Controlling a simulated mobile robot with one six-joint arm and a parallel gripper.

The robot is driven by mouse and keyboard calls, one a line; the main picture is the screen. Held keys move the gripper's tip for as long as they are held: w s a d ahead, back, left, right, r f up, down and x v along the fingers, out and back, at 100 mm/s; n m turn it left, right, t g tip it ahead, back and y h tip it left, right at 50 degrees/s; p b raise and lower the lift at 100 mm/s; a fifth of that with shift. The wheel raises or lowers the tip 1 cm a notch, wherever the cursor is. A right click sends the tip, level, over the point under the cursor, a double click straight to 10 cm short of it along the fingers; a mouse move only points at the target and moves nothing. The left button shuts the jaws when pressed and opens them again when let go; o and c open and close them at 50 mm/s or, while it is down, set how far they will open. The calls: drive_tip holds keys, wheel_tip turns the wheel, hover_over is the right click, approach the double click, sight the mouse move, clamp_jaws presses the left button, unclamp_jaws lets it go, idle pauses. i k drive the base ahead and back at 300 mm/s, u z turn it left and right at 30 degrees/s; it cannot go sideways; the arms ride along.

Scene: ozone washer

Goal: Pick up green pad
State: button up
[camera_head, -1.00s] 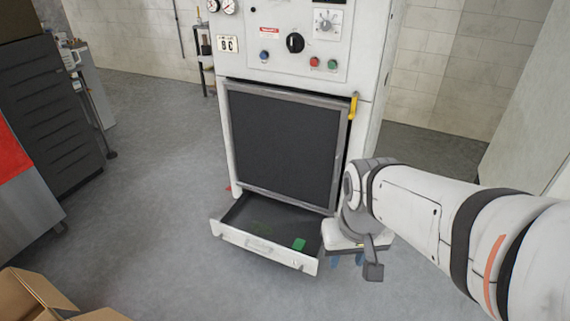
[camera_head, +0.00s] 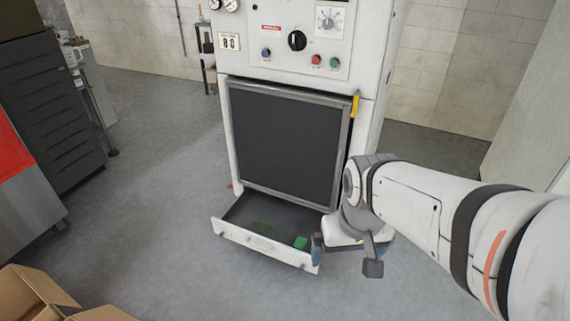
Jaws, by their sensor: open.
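A small green pad (camera_head: 301,242) lies in the right part of the open drawer (camera_head: 262,248) at the bottom of the washer. My gripper (camera_head: 322,247) is at the drawer's right side, just right of the pad. Its blue-tipped finger shows near the drawer's right wall, and it looks empty. Part of the gripper is hidden behind my own wrist. I cannot tell how high it is above the drawer floor.
The white washer (camera_head: 300,65) stands behind the drawer, with its dark front panel (camera_head: 287,140) above it. Open cardboard boxes (camera_head: 35,298) are at the lower left. A dark cabinet (camera_head: 50,110) stands at the left. The grey floor in front of the drawer is clear.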

sight(300, 243)
drive_tip(key=i, duration=0.6)
drive_tip(key=u, duration=2.25)
drive_tip(key=k, duration=1.1)
drive_tip(key=z, duration=1.4)
drive_tip(key=i, duration=1)
